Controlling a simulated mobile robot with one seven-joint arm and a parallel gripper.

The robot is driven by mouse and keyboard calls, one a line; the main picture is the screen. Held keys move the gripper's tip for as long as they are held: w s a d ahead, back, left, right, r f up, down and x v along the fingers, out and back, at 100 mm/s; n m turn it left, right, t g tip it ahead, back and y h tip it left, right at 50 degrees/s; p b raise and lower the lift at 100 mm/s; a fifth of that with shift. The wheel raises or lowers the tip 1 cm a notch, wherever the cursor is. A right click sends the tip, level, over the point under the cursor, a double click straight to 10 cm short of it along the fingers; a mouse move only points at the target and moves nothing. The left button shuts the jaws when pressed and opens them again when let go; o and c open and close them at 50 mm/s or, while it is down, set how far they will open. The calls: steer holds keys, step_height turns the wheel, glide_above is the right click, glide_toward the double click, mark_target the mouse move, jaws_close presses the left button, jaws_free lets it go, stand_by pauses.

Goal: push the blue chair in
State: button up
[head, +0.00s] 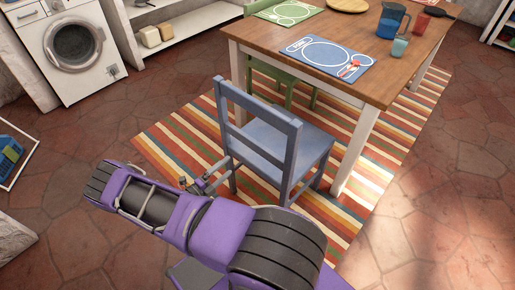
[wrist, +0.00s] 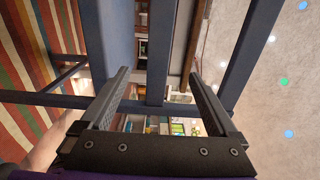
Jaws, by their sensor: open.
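The blue chair (head: 272,140) stands on the striped rug at the near end of the wooden table (head: 380,58), pulled partly out, its back toward me. I cannot tell whether the fingers touch the chair. The chair's far legs are partly hidden.
A green chair (head: 283,78) stands at the table's left side. The striped rug (head: 165,140) lies under the table and chairs. A washing machine (head: 72,45) and a white shelf (head: 180,30) stand at the back left. The stone floor at the right is clear.

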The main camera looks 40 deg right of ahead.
mark_target(252, 146)
steer(key=d, duration=1)
steer(key=w+d, duration=0.1)
steer(key=d, duration=0.5)
steer(key=shift+w, duration=0.1)
jaws_close()
